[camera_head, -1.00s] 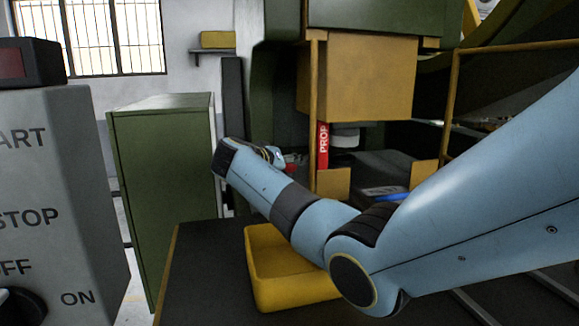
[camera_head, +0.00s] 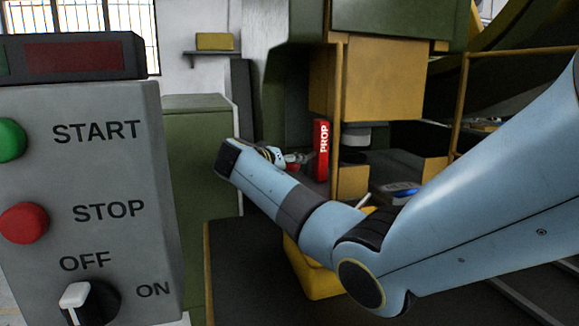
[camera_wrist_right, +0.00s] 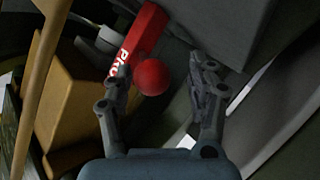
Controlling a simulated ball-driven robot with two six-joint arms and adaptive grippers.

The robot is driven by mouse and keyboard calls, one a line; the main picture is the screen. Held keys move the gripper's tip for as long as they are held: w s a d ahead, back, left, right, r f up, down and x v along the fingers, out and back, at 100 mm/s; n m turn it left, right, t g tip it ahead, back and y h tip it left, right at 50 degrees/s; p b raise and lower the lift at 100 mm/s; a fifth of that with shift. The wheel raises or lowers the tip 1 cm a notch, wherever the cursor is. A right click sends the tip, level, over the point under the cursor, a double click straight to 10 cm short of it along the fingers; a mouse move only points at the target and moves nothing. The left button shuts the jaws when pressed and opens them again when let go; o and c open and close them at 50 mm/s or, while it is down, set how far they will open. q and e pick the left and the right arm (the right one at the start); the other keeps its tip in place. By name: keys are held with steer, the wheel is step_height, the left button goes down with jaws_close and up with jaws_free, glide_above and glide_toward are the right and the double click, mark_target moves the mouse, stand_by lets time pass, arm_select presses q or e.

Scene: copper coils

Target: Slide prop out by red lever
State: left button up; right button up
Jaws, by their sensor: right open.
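The red prop (camera_head: 321,150), a bar marked PROP, stands upright just left of the yellow post of the press in the head view. It also shows in the right wrist view (camera_wrist_right: 142,35). Its lever ends in a red ball (camera_wrist_right: 152,77). My right gripper (camera_wrist_right: 162,69) is open, with one finger on each side of the ball; the ball is nearer the left finger, and I cannot tell whether they touch. In the head view my right gripper (camera_head: 288,160) is partly hidden behind its own wrist. My left gripper is not in view.
A grey control panel (camera_head: 110,200) with START and STOP buttons stands close at left. A green cabinet (camera_head: 195,160) is behind it. A yellow bin (camera_head: 318,282) sits under my right arm. The yellow press block (camera_head: 385,80) hangs above right of the prop.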

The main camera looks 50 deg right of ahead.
steer(key=shift+d, duration=0.15)
steer(key=v, duration=1.2)
stand_by(0.3)
